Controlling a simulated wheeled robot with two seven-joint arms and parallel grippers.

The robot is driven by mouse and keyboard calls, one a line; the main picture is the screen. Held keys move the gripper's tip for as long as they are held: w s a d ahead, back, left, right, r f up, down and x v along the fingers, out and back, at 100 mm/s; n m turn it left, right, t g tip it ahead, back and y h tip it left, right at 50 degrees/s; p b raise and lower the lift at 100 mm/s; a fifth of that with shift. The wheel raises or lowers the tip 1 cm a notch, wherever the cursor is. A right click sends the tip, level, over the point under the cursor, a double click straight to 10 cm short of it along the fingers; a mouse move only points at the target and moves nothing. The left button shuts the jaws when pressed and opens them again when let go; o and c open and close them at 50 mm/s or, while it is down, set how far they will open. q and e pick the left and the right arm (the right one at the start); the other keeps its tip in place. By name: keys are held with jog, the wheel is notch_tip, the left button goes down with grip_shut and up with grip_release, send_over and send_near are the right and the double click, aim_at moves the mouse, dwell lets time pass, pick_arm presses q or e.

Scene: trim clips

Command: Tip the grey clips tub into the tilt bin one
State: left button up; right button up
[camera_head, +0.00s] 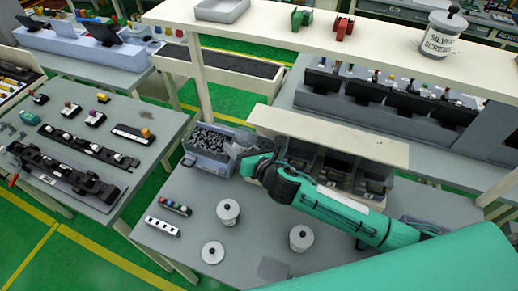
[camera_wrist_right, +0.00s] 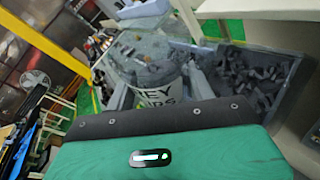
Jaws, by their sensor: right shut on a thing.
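My right gripper (camera_head: 250,158) is shut on the grey clips tub (camera_head: 241,143) at the back left of the near table. In the right wrist view the tub (camera_wrist_right: 156,92) sits between the fingers, its printed label partly covered. Beside it is a blue-grey bin (camera_head: 206,161) holding many dark grey clips. In the wrist view the bin (camera_wrist_right: 285,92) lies right of and behind the tub. The tub's exact tilt, and whether clips are leaving it, I cannot tell. My left gripper is not in view.
Lidded white tubs (camera_head: 228,211) and a small button strip (camera_head: 163,226) stand on the near table. Dark bins (camera_head: 341,168) sit under a beige shelf (camera_head: 330,135) behind my right arm. A shelf post (camera_head: 199,82) rises close behind the clip bin.

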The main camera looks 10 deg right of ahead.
jog(key=shift+w+a+r+n+g+h, duration=0.15)
jog(key=shift+r+n+g+h, duration=0.1)
jog(key=shift+r+n+h, duration=0.25)
jog(key=shift+s+a+r+n+g+h, duration=0.1)
jog(key=shift+r+n+g+h, duration=0.2)
jog(key=shift+r+n, duration=0.3)
jog(key=shift+r+n+g+h, duration=0.15)
jog(key=shift+n+g+h, duration=0.1)
jog(key=shift+n+h, duration=0.25)
